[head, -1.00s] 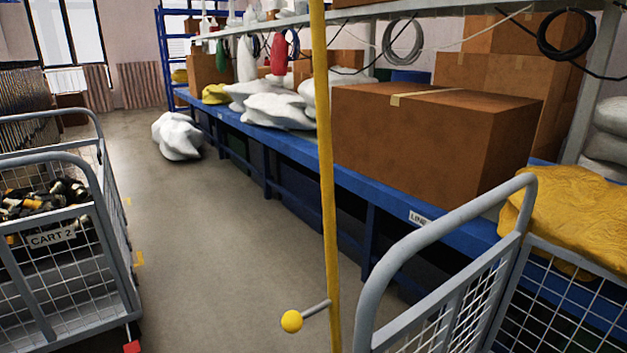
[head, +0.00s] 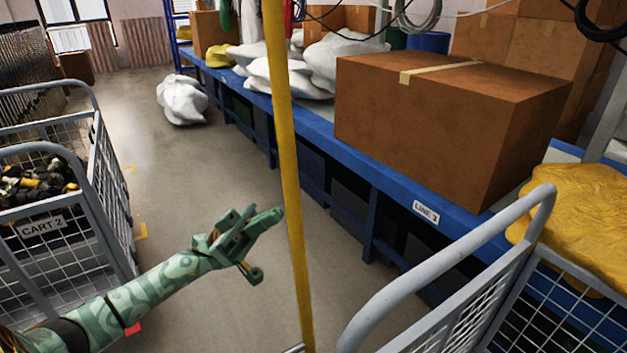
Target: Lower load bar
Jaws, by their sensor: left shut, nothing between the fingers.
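A tall yellow pole (head: 285,150) runs from the top edge to the bottom edge near the middle of the head view, leaning slightly. A short grey rod (head: 293,349) shows beside its lower end at the bottom edge; whatever is at the rod's far end is out of view. I cannot make out which part is the load bar. My green left gripper (head: 266,244) is shut and empty, just left of the pole and above the rod. It looks apart from the pole. My right gripper is not in view.
A grey mesh cart (head: 455,262) stands at lower right, and CART 2 (head: 92,190) at left. A blue bench marked LINE 3 (head: 426,212) carries a large cardboard box (head: 440,120). A white sack (head: 182,99) lies on the floor. The aisle floor between is clear.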

